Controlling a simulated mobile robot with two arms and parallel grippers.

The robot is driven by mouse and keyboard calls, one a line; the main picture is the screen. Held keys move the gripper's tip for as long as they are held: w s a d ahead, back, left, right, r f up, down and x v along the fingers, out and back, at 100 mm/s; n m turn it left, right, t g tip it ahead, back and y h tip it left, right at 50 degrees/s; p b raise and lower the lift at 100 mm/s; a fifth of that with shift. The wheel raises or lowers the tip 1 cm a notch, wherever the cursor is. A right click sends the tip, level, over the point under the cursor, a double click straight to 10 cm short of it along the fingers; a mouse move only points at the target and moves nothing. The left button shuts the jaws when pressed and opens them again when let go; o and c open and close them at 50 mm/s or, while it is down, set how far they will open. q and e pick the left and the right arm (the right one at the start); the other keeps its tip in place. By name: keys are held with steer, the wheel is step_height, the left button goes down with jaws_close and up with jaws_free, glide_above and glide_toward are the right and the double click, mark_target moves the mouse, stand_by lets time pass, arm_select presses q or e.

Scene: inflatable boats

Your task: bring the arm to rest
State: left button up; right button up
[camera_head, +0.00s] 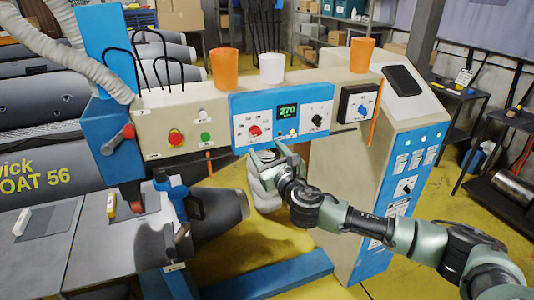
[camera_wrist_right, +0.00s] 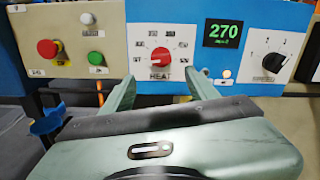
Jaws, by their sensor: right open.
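My right gripper (camera_head: 268,150) is open, just below and in front of the blue control panel (camera_head: 237,103). My right arm (camera_head: 395,232) reaches in from the lower right. In the right wrist view, the two fingertips of the gripper (camera_wrist_right: 160,88) point at the panel, one on each side below the red HEAT knob (camera_wrist_right: 160,56). Nothing is seen between them. The knob also shows in the head view (camera_head: 254,131). Whether a finger touches the panel I cannot tell. My left gripper is not in view.
A green display (camera_wrist_right: 223,33) reads 270. A red button (camera_wrist_right: 47,48) and a green button (camera_wrist_right: 95,58) are to its left. Orange cups (camera_head: 223,69) and a white cup (camera_head: 272,68) stand on the machine top. A grey boat tube (camera_head: 215,212) lies left of my gripper.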

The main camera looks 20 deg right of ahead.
stand_by(0.3)
